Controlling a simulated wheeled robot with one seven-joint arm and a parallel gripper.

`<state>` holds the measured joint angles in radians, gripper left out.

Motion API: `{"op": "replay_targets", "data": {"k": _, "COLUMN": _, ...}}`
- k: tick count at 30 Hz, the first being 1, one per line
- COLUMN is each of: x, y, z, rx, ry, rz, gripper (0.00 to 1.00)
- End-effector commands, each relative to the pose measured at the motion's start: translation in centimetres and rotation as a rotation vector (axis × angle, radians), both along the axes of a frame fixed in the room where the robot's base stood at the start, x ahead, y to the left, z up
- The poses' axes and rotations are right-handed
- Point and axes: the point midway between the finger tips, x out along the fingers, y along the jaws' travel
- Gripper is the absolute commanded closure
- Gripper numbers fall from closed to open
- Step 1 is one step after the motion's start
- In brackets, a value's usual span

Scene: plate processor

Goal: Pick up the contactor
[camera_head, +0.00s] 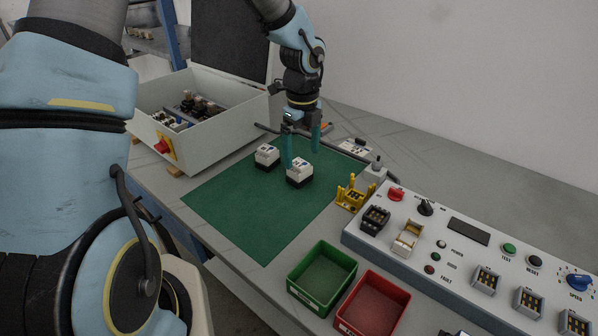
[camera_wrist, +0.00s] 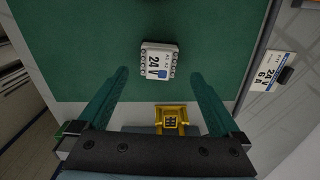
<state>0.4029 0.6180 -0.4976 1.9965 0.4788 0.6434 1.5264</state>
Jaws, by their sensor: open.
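Two small white contactors with black bases sit apart on the green mat (camera_head: 255,215): one on the left (camera_head: 267,155) and one nearer the middle (camera_head: 299,171). My gripper (camera_head: 301,146) points down over the far part of the mat, behind the middle contactor, with its green fingers spread and nothing between them. In the wrist view, a white contactor marked 24V (camera_wrist: 155,60) lies just beyond the gap between the open fingertips (camera_wrist: 157,76). It is not touched by either finger. Which of the two it is, I cannot tell for sure.
An open grey box (camera_head: 205,135) stands at the back left. A yellow stand (camera_head: 353,193) and a control panel (camera_head: 470,245) are on the right. Green (camera_head: 322,277) and red (camera_head: 373,303) bins sit in front. The mat's near left part is clear.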

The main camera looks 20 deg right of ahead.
Motion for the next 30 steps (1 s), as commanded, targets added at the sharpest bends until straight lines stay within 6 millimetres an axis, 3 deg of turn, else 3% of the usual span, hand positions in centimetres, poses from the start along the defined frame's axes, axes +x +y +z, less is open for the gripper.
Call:
{"op": "replay_targets", "data": {"k": 8, "x": 0.1, "y": 0.2, "z": -2.2, "rx": 0.002, "ry": 0.003, "rz": 0.001, "gripper": 0.0}}
{"op": "replay_targets", "data": {"k": 16, "x": 0.4, "y": 0.5, "z": -5.9, "rx": 0.002, "ry": 0.001, "rz": 0.001, "gripper": 0.0}}
{"op": "replay_targets", "data": {"k": 25, "x": 0.5, "y": 0.5, "z": -6.4, "rx": -0.001, "ry": -0.001, "rz": 0.002, "gripper": 0.0}}
{"op": "replay_targets", "data": {"k": 30, "x": 0.5, "y": 0.5, "z": -6.4, "rx": -0.001, "ry": -0.001, "rz": 0.002, "gripper": 0.19}}
